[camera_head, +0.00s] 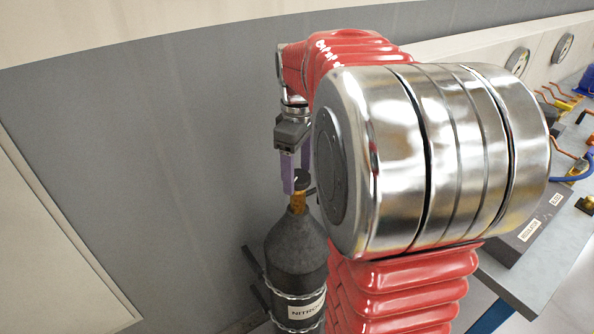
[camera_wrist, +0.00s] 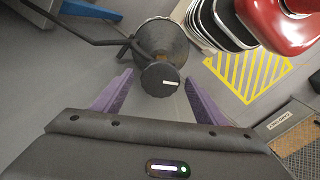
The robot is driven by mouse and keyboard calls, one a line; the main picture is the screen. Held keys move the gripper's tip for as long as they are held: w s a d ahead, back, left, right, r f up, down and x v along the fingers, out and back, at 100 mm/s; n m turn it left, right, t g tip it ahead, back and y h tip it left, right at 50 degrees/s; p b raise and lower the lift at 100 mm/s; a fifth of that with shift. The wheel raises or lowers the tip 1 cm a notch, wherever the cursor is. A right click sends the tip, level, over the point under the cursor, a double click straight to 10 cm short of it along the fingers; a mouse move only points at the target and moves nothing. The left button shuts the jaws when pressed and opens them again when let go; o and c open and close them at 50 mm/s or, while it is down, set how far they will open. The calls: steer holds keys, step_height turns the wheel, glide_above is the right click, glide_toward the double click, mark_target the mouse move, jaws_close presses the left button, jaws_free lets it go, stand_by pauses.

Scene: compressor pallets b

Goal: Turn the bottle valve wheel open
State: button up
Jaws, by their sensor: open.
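The dark valve wheel (camera_wrist: 160,80) is a round black knob with a white mark on its face. It sits on top of the black gas bottle (camera_head: 297,252), which has a nitrogen label and a brass-coloured valve neck (camera_head: 298,202). In the head view the wheel (camera_head: 301,178) is partly hidden by a purple finger. My gripper (camera_wrist: 156,100) is open, with one purple finger on each side of the wheel and gaps visible in the wrist view. My gripper (camera_head: 296,172) points down over the bottle top in the head view. Whether a finger touches the wheel cannot be told.
Metal brackets (camera_head: 254,264) hold the bottle near the grey wall (camera_head: 120,130). A bench (camera_head: 520,279) with labelled blocks, hoses and gauges stands at the right. Yellow hatching (camera_wrist: 247,75) marks the floor. My arm hides much of the middle of the head view.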

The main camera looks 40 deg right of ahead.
step_height(320, 180, up, 14)
steer(key=shift+f, duration=0.15)
stand_by(0.7)
stand_by(0.5)
steer(key=m+t, duration=0.2)
steer(key=m, duration=0.4)
glide_toward(296, 172)
steer(key=a+f, duration=0.2)
steer(key=a, duration=0.3)
steer(key=s+a+f+t, duration=0.1)
steer(key=s+a+f, duration=0.2)
steer(key=s+a, duration=0.3)
steer(key=s+a+f+t, duration=0.2)
steer(key=s+a, duration=0.4)
steer(key=a, duration=0.5)
steer(key=shift+s+f+t, duration=0.3)
steer(key=shift+f, duration=0.1)
